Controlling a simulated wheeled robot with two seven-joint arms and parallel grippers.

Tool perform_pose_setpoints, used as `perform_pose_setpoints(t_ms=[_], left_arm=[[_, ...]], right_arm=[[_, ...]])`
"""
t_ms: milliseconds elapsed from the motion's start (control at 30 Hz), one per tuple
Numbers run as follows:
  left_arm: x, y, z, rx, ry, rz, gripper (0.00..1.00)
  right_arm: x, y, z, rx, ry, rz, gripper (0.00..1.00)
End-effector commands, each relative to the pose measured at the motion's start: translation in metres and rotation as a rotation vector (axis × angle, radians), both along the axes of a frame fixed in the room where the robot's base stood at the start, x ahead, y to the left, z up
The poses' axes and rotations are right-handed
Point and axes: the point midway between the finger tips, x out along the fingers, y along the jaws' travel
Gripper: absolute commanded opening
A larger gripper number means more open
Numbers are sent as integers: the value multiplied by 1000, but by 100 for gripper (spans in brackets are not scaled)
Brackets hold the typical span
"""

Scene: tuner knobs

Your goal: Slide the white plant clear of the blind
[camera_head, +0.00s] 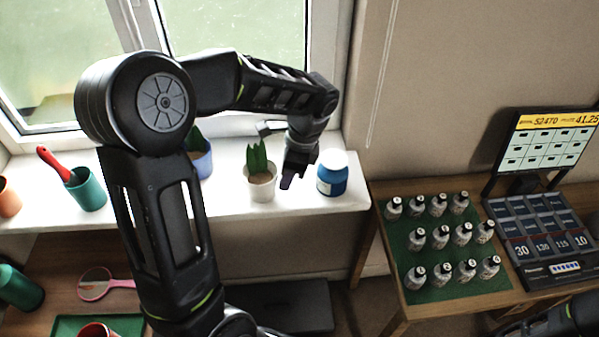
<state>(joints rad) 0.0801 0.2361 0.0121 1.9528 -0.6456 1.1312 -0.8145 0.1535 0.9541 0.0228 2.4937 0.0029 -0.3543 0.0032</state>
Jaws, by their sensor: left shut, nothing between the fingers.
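The white plant (261,184), a white pot with upright green leaves, stands on the window sill just left of my left gripper. My left gripper (287,184) is shut and empty, pointing down between the white pot and a blue jar with a white lid (332,174). I cannot tell whether it touches the pot. The thin cord of the blind (383,70) hangs on the wall right of the window. Part of my right arm shows at the bottom right corner, but its gripper is not visible.
A blue pot with a plant (203,162) stands on the sill, partly behind my left arm. A teal pot with a red-handled tool (86,190) is farther left. Several small bottles stand on a green mat (425,287) on the right table, beside a display screen (545,140).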

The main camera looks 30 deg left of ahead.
Motion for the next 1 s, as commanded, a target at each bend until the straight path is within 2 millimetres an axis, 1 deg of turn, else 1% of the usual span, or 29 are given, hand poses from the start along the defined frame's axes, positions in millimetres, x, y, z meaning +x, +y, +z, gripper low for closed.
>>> perform_pose_setpoints(t_ms=[100,400,633,1000], left_arm=[[-2,4,0,0,0,-2,0],[-3,5,0,0,0,-2,0],[-12,24,0,1,0,1,0],[-11,22,0,0,0,-2,0]], right_arm=[[0,0,1,-1,1,-1,36],[0,0,1,-1,1,-1,36],[-1,0,3,-1,1,-1,36],[-1,0,3,-1,1,-1,36]])
